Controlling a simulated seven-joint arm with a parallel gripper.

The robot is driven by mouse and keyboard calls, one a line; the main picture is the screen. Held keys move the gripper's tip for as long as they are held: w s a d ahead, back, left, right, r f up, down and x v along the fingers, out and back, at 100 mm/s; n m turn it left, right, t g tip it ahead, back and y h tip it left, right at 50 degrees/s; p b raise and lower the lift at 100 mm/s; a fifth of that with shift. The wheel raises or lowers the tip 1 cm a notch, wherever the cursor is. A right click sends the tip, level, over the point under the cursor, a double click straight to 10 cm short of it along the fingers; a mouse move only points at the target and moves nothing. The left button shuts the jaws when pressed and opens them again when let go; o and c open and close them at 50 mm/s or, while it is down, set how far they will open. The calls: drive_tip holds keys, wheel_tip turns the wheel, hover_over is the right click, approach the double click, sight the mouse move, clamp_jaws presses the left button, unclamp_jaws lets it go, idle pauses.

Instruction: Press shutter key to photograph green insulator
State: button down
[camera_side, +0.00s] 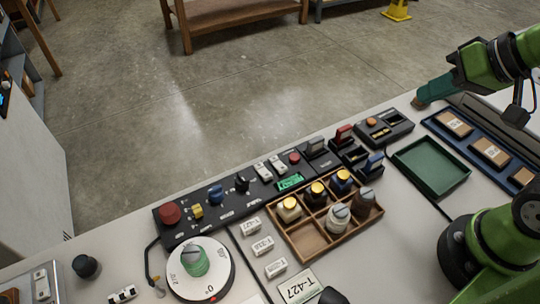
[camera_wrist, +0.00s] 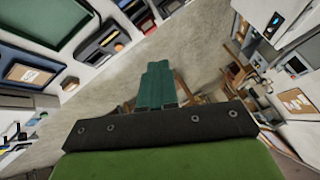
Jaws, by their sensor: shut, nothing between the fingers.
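The green insulator (camera_side: 195,262) stands on a white round turntable (camera_side: 218,283) marked with a degree scale, at the lower left of the side view. Behind it runs a black control panel (camera_side: 222,218) with a large red button, yellow, blue and black knobs, white switches, a small green display (camera_side: 290,182) and a smaller red button (camera_side: 294,157). I cannot tell which control is the shutter key. My gripper (camera_side: 420,102) is at the right, far from the panel, its teal fingers together and empty. The fingers also show in the wrist view (camera_wrist: 157,70).
A wooden compartment tray (camera_side: 308,248) holds several insulators right of the turntable. White label blocks (camera_side: 262,246) and a T-427 card (camera_side: 298,287) lie between. A green tray (camera_side: 430,166) and a blue tray (camera_side: 462,146) with boxes are near my arm. Upright red and blue handles rise beyond the panel.

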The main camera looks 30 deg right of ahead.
drive_tip(key=w+a+f+n+g+y, duration=0.1)
drive_tip(key=a+f+n+g+y, duration=0.15)
drive_tip(key=a, duration=0.35)
drive_tip(key=n+t+h, duration=0.3)
drive_tip(key=n+t, duration=0.1)
drive_tip(key=n, duration=0.9)
hover_over(297, 159)
wheel_tip(297, 159, down, 8)
drive_tip(key=shift+f, duration=0.2)
drive_tip(key=shift+f, duration=0.1)
drive_tip(key=shift+y, duration=0.25)
drive_tip(key=shift+f, duration=4.35)
